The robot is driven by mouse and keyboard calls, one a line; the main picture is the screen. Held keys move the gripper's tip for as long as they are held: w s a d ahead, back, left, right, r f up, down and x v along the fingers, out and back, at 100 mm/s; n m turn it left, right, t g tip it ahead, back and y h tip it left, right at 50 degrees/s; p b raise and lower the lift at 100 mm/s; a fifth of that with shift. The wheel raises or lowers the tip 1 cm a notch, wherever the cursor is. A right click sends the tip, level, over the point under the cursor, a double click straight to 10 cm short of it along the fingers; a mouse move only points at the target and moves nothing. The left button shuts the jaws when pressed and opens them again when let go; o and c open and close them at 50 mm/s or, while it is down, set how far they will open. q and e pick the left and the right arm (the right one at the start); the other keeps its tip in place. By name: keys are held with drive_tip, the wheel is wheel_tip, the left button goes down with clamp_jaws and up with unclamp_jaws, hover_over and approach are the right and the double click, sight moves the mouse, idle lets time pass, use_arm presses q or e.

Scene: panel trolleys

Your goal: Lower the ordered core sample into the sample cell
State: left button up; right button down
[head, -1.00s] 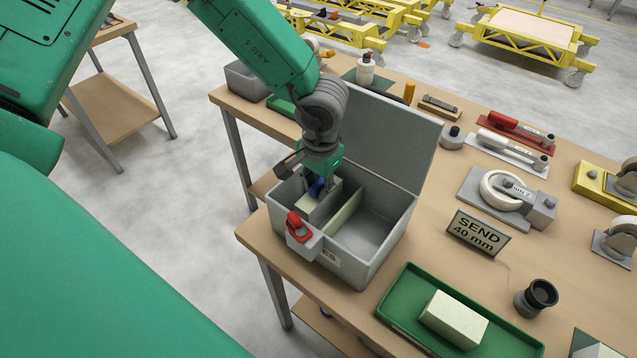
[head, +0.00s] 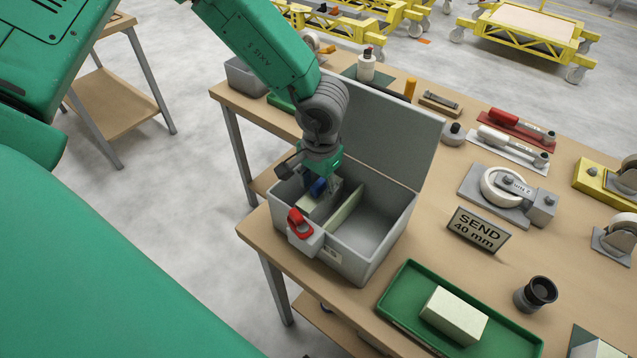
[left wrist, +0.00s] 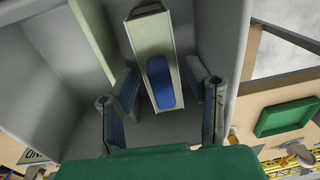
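An open grey box (head: 385,255) stands on the table, split by a pale green divider (head: 346,213). In its left compartment lies a pale core sample (head: 318,206) with a blue strip on top. It also shows in the left wrist view (left wrist: 149,38), lying lengthwise beside the divider. My left gripper (head: 312,185) reaches down into that compartment. In the left wrist view its fingers (left wrist: 165,92) stand apart on either side of the sample, with gaps to it. The right gripper is not in view.
The box's lid (head: 385,130) stands raised behind it, and a red latch (head: 299,223) is on its front. The right compartment is empty. A green tray (head: 400,312) with a pale block (head: 455,315) and a "SEND 40 mm" sign (head: 478,229) are to the right.

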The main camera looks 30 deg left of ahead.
use_arm(q)
drive_tip(key=shift+a+r, duration=0.1)
drive_tip(key=shift+r, duration=0.15)
wheel_tip(320, 180, up, 11)
drive_tip(key=shift+d+r, duration=0.15)
drive_tip(key=shift+d, duration=0.3)
idle(0.3)
